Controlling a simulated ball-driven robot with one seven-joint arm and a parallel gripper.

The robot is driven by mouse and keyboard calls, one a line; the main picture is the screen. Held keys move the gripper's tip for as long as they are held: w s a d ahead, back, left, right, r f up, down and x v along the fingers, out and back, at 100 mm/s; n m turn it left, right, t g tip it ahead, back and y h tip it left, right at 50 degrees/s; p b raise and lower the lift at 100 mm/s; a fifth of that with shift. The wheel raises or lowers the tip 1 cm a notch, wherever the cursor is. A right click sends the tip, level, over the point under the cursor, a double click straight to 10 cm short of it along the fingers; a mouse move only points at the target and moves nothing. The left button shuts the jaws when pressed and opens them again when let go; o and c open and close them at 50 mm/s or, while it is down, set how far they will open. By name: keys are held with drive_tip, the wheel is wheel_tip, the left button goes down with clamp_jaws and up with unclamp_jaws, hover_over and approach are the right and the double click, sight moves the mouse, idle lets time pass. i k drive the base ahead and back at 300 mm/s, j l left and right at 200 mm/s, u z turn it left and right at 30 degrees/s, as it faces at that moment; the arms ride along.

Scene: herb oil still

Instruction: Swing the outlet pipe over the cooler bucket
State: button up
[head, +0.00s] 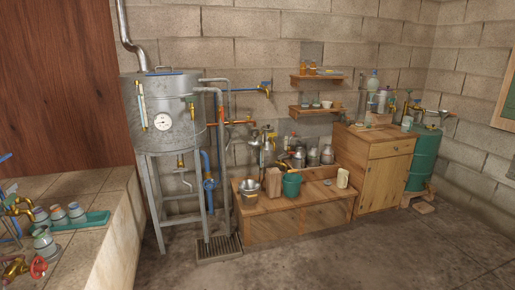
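A teal bucket (291,186), which looks like the cooler bucket, stands on a low wooden bench to the right of the still. Several pipes and taps are near it, and I cannot tell for certain which is the outlet pipe. A grey pipe (220,150) bends over at the top beside the still and runs down to the floor grate. A small brass spout (284,164) sits just behind and above the bucket; whether it is over the bucket's mouth cannot be told. My gripper is not in view.
The metal still (176,112) with a round gauge stands on a tall frame. Several vessels crowd the low bench (305,218). A wooden cabinet (376,180) and green barrel (424,160) stand right. A tiled counter (117,203) is at left. The floor in front is clear.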

sight(243, 122)
drive_tip(key=i, duration=3.65)
